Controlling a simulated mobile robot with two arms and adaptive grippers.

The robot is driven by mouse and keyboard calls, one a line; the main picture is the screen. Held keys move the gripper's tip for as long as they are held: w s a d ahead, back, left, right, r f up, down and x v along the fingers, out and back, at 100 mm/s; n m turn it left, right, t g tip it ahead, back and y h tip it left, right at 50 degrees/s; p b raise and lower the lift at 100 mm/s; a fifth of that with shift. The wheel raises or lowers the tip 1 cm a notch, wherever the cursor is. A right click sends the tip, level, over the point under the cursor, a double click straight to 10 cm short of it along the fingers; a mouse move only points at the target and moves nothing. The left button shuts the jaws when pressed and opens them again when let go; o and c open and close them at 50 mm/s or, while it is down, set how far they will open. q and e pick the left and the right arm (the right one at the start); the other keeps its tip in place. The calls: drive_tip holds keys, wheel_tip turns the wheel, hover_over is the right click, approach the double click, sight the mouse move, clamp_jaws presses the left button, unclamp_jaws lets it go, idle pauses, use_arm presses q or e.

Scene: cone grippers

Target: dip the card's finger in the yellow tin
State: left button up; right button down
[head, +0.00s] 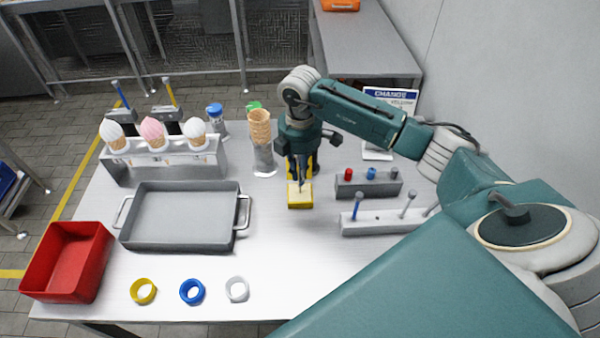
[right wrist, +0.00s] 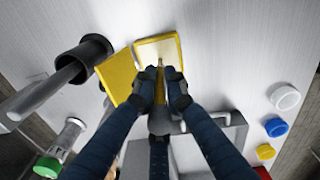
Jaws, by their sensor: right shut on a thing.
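The yellow tin (head: 300,203) stands open on the table, with a pale inside; the right wrist view shows it too (right wrist: 171,42), its yellow lid (right wrist: 118,74) tilted beside it. My right gripper (head: 299,180) points down over the tin, shut on a slim greyish thing (right wrist: 160,64). Its tip is at the tin's opening; I cannot tell whether it touches the contents. Most of the held thing is hidden by the fingers. The card (head: 390,97) stands at the back right, reading "CHANGE" on a blue band; its smaller print is hard to read. My left gripper is out of view.
Right of the tin are a grey block with red, blue and grey knobs (head: 368,182) and a pale rack with upright sticks (head: 385,221). A grey tray (head: 185,215), red bin (head: 68,262) and cone stand (head: 165,160) are left. Yellow, blue and white rings (head: 192,292) lie in front.

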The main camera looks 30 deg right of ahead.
sight(299, 157)
drive_tip(key=shift+r+p, duration=2.75)
drive_tip(key=shift+r, duration=0.75)
